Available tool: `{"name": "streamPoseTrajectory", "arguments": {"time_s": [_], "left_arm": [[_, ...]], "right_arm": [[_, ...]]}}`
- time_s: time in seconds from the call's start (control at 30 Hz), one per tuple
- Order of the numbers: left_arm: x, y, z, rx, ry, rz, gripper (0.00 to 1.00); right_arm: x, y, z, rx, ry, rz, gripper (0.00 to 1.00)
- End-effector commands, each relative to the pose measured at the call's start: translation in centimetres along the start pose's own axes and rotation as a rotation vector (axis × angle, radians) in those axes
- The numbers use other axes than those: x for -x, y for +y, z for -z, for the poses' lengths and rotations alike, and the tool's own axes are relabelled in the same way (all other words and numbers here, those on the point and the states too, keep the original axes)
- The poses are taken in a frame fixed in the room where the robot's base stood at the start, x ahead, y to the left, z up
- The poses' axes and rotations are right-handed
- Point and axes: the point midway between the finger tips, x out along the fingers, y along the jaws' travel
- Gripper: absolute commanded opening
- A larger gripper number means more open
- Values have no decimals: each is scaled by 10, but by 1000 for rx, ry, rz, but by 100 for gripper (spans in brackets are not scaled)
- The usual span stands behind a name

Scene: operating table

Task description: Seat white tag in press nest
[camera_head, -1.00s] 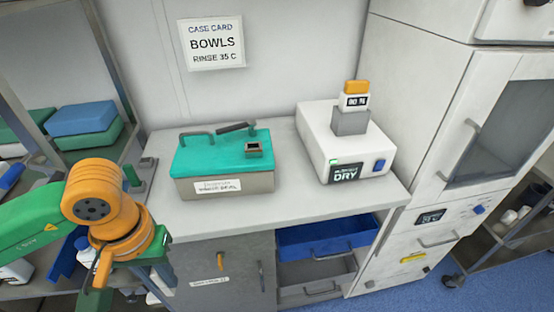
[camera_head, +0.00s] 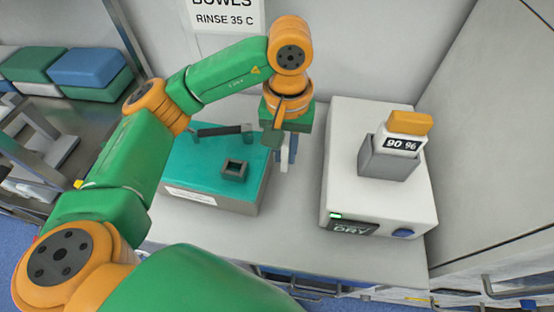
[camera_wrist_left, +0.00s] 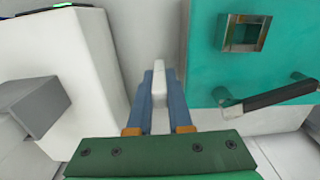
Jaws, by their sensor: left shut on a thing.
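The white tag (camera_wrist_left: 160,82) is a small white block held between the blue fingers of my left gripper (camera_wrist_left: 160,96). In the head view my left gripper (camera_head: 286,154) hangs just right of the teal-topped press (camera_head: 200,170), fingers pointing down, with the tag's pale side (camera_head: 284,162) partly visible. The press nest (camera_head: 235,169) is a small square grey frame with a dark opening on the teal top. It also shows in the wrist view (camera_wrist_left: 244,34), to the right of the tag and apart from it. My right gripper is out of view.
A black-handled lever (camera_head: 222,130) lies across the back of the press top. A white dryer box (camera_head: 380,210) stands to the right, with a grey holder (camera_head: 387,162) and an orange-topped block (camera_head: 405,130) on it. Bare counter (camera_head: 290,235) lies between them and in front.

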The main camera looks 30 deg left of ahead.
Motion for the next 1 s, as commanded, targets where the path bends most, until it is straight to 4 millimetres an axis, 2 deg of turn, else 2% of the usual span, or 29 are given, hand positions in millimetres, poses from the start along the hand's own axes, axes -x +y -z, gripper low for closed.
{"name": "streamPoseTrajectory", "arguments": {"time_s": [0.3,0.37,0.8,0.83,0.87,1.0], "left_arm": [[-63,-1,-1,1,-6,2,0],[-72,0,-1,-1,-3,1,0],[-81,0,0,-2,1,0,0],[-80,0,0,-2,1,0,26],[-79,0,0,-1,1,0,30],[-79,0,0,-1,0,0,30]], "right_arm": [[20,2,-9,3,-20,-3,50],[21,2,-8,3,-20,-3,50],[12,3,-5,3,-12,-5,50],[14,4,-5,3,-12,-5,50],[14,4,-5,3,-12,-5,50],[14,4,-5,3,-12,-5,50]]}}
